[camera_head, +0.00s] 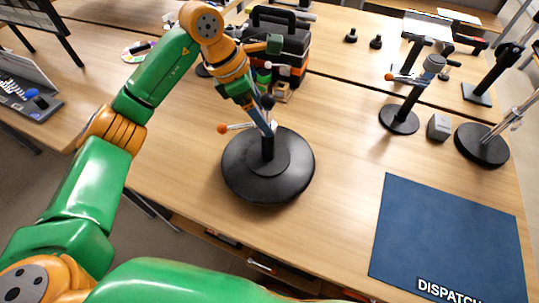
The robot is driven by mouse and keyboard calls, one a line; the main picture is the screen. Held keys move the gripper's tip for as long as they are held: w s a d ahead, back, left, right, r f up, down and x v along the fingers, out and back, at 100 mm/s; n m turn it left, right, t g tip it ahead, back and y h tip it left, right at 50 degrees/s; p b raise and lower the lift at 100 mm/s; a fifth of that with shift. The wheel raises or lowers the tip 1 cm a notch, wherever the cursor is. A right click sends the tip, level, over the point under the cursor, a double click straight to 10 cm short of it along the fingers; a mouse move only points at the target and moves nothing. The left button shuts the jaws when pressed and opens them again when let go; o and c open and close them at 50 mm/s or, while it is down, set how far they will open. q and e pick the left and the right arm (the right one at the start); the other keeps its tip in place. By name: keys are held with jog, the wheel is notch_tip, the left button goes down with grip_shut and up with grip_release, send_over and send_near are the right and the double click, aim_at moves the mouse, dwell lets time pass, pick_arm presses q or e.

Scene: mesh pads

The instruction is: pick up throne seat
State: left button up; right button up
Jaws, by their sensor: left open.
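I cannot clearly tell which thing is the throne seat. A small tan, block-like thing (282,93) sits on the table beside a dark toolbox; it is too small to make out. My left arm reaches in from the left, and my left gripper (262,122) points down at the post of a black round-based stand. It is open. Its fingers overlap the post in the picture, and I cannot tell whether they touch it. The tan thing is behind and to the right of the gripper. My right gripper is not in view.
The black round stand base (243,180) is under my left gripper. The black-and-orange toolbox (284,42) stands behind. A blue DISPATCH mat (448,240) lies bare at front right. A smaller stand (399,119) and a grey block (439,127) are at right.

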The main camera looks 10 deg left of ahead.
aim_at(268, 121)
pick_arm(q)
jog(key=x, duration=0.2)
jog(key=shift+d+f+p, duration=0.15)
jog(key=shift+f+p, duration=0.15)
jog(key=shift+f, duration=0.1)
jog(key=shift+w+d+f, duration=0.1)
jog(key=shift+w+f, duration=0.15)
jog(key=shift+f, duration=0.15)
jog(key=shift+s+r, duration=0.1)
jog(key=c, duration=0.8)
grip_shut()
